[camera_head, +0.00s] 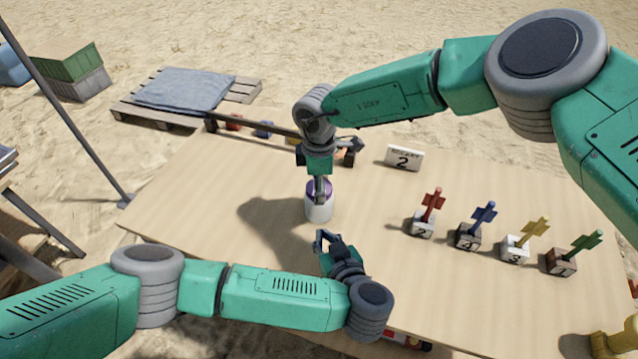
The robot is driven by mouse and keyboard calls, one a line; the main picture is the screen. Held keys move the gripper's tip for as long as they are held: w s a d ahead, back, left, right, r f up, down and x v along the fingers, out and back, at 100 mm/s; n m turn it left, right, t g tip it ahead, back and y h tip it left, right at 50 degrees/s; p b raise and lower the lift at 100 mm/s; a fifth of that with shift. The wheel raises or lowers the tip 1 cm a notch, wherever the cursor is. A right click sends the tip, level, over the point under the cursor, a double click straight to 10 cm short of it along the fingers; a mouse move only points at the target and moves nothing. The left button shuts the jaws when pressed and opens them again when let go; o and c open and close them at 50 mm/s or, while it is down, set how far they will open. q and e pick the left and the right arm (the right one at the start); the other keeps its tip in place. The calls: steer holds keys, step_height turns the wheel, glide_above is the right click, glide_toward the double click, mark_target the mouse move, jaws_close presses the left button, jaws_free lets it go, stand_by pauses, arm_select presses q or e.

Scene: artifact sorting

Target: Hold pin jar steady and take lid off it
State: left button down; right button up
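The pin jar (319,210) is a white jar that stands upright near the middle of the table. Its purple lid (312,187) is on top, partly hidden by my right gripper. My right gripper (320,192) points down from above with its fingers at the lid. They are seen nearly edge-on, so I cannot tell whether they are closed on it. My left gripper (325,238) is just in front of the jar, low over the table. Its fingers look apart with nothing between them, and a small gap separates it from the jar.
The wooden table (240,190) is clear to the left of the jar. Numbered blocks with red (433,204), blue (484,217), yellow (535,233) and green (587,242) keys stand at right. A sign with a 2 (404,158) stands behind. Small coloured items (264,129) lie at the far edge.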

steer(key=n, duration=0.4)
stand_by(1.1)
steer(key=o, duration=1.3)
steer(key=shift+c, duration=0.2)
steer(key=shift+r, duration=2.35)
arm_select(q)
steer(key=c, duration=1.8)
jaws_free()
steer(key=shift+s, duration=0.1)
